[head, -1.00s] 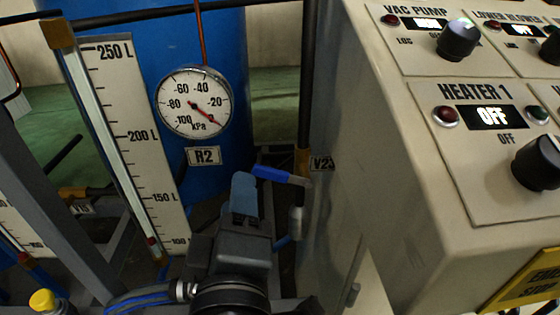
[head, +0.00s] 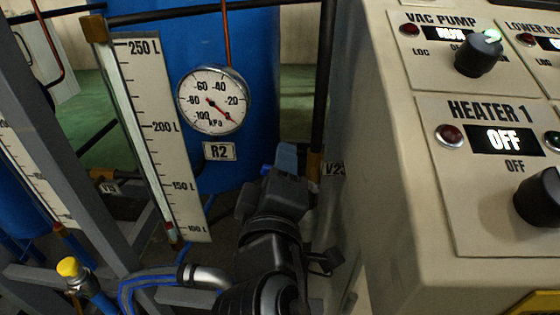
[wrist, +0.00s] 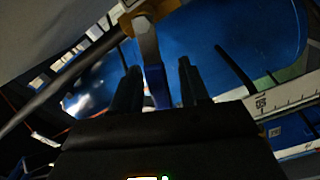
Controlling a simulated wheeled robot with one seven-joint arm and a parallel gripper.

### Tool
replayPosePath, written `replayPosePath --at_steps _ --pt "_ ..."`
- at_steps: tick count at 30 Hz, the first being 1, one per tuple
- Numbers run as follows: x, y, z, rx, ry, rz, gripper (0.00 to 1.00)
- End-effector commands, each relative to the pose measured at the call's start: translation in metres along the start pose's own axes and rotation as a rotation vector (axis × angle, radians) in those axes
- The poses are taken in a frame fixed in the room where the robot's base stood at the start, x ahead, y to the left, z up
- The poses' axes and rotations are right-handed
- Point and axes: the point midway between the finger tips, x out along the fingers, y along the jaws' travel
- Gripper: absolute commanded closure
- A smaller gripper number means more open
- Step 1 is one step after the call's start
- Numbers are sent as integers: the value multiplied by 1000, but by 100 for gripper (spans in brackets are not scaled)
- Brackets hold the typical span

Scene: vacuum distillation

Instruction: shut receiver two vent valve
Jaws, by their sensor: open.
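The valve tagged V23 (head: 333,169) is beside the blue receiver tank, left of the control cabinet. My gripper (wrist: 158,72) is open, with one dark finger on each side of the blue grip. Whether either finger touches it, I cannot tell.
The R2 gauge (head: 213,100) and a level scale (head: 165,140) stand in front of the blue tank (head: 262,60). The cabinet (head: 375,200) with HEATER 1 and VAC PUMP knobs is close on the right. A grey frame (head: 75,150) and yellow-capped fitting (head: 69,267) are at left.

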Motion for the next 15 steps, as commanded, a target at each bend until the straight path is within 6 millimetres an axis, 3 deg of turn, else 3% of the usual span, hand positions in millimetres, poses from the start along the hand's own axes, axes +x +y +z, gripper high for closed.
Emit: replayPosePath --at_steps 11,15 --pt "9 0 0 0 0 1 55" --pt "9 0 0 0 0 1 67"
